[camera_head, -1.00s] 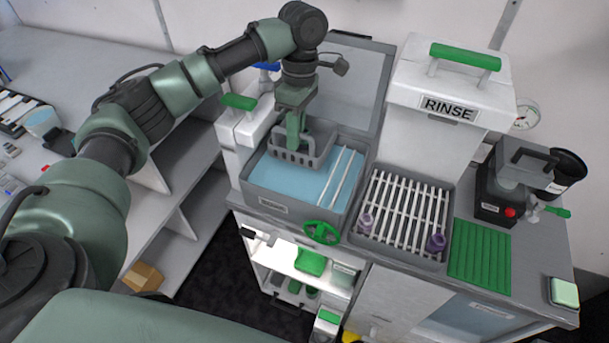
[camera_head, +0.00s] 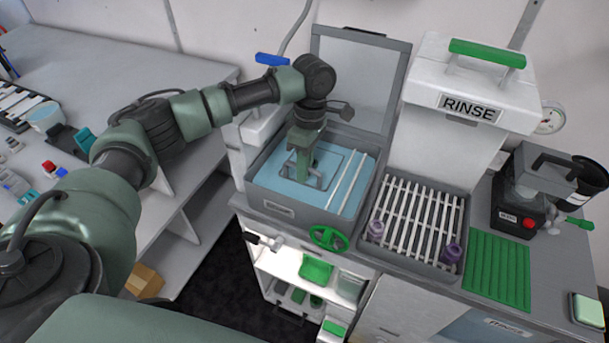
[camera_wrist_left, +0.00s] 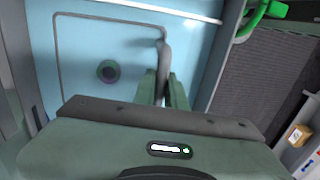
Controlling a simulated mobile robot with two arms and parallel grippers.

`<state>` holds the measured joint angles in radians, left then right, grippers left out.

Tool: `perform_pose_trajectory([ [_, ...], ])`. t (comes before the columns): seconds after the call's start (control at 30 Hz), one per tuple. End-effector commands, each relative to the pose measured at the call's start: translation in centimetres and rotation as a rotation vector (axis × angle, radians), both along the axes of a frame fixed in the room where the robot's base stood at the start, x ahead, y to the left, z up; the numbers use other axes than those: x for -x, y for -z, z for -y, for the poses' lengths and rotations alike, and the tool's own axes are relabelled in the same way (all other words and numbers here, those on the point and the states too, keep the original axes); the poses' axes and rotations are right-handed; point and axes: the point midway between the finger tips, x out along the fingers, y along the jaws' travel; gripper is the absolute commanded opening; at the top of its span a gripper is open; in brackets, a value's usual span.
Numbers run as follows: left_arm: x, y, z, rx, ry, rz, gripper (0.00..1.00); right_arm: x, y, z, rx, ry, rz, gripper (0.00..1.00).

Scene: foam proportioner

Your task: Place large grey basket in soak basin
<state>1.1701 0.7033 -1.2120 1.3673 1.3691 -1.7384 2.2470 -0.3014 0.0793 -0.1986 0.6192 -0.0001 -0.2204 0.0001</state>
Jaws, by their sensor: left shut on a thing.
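The soak basin (camera_head: 300,220) is a grey tub of blue liquid with its lid raised at the back. The large grey basket (camera_head: 314,180) sits low in the left and middle part of the basin, mostly under the liquid; only its rim outline and handle show clearly. My left gripper (camera_head: 303,176) points down into the basin and is shut on the basket's handle. The left wrist view shows the grey handle (camera_wrist_left: 164,62) between the fingers (camera_wrist_left: 163,90) and the thin rim line around it. My right gripper is not in view.
Two white bars (camera_head: 347,182) cross the basin's right part. A slatted rack tray (camera_head: 412,222) with purple items stands right of it, before the RINSE unit (camera_head: 470,105). A green valve wheel (camera_head: 328,238) sits at the basin's front. A green ribbed mat (camera_head: 497,270) lies farther right.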

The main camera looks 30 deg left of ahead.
Motion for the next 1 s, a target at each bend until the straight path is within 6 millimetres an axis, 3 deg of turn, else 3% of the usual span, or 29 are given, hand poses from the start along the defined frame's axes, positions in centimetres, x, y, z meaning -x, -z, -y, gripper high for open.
perform_pose_trajectory([
  [0.2, 0.1, 2.7, 0.0, -0.002, 0.000, -0.002, 0.00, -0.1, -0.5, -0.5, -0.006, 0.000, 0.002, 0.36],
  [0.4, 0.0, 3.0, 0.0, -0.001, 0.000, -0.001, 0.00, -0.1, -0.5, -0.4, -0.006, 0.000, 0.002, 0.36],
  [0.43, 0.1, 3.0, 0.0, -0.002, 0.000, -0.002, 0.15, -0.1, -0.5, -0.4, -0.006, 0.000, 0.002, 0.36],
  [0.5, 0.1, 3.0, 0.0, -0.002, 0.001, -0.002, 0.34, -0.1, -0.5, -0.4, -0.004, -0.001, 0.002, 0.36],
  [0.83, 0.0, 2.8, 0.0, -0.001, 0.001, -0.001, 0.34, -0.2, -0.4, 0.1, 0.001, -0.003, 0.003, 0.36],
  [1.0, -0.3, 1.3, 0.0, 0.000, 0.001, 0.001, 0.34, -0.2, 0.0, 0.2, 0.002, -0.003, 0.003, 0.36],
])
